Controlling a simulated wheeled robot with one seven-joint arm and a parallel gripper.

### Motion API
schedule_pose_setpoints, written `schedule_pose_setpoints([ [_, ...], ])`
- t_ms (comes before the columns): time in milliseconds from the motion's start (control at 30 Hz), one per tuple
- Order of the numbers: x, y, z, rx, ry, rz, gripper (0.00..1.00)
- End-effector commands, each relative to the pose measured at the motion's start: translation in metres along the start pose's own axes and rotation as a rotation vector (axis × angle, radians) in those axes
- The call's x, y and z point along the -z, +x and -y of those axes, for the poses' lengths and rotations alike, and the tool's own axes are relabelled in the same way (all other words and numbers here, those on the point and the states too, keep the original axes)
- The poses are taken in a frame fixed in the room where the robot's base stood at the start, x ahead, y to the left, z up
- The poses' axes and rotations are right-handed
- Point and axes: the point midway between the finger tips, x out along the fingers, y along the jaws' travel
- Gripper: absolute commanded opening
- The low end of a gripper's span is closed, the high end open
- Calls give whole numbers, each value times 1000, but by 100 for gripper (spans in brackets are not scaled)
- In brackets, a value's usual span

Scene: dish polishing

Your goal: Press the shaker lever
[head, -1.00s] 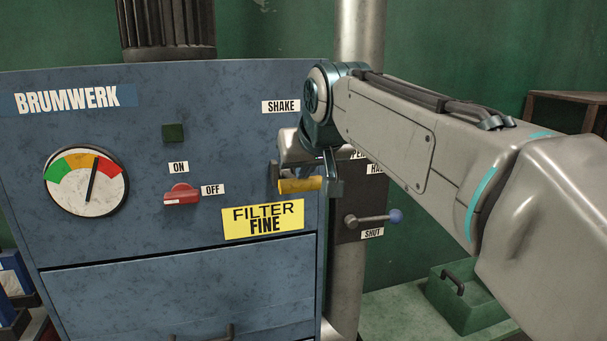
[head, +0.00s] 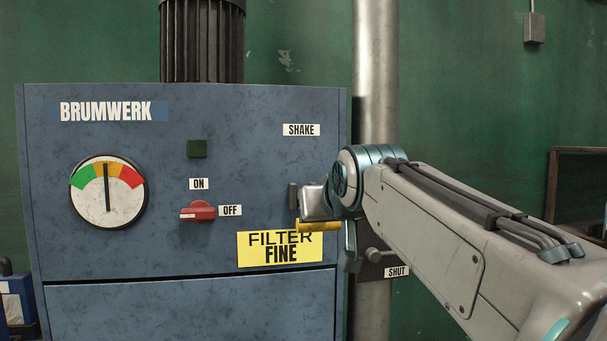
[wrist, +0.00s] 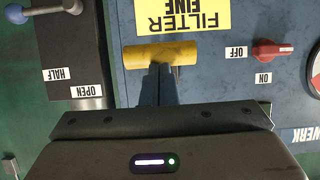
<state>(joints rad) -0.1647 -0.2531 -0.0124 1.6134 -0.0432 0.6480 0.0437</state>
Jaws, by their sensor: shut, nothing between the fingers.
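The yellow shaker lever handle (head: 317,227) sits on the right side of the blue machine front, below the SHAKE label (head: 301,130). In the head view it overlaps the top of the yellow FILTER FINE label (head: 279,257). It also shows in the wrist view, which is upside down, as a yellow bar (wrist: 160,53). My gripper (wrist: 159,68) is shut and empty. Its fingertips meet the handle's SHAKE-side edge at about mid-length and appear to touch it. My arm and wrist hide the fingertips in the head view.
A red ON/OFF knob (head: 198,211) and a round gauge (head: 108,191) are on the panel to the left. A grey pipe (head: 376,75) stands right of the machine. A valve lever with a blue knob (wrist: 15,13) is beside the handle in the wrist view.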

Motion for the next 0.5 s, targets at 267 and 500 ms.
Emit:
schedule_pose_setpoints([
  [267, -10, 6, -3, -5, 2, 4, 0],
  [500, -12, 7, -3, -6, 2, 6, 0],
])
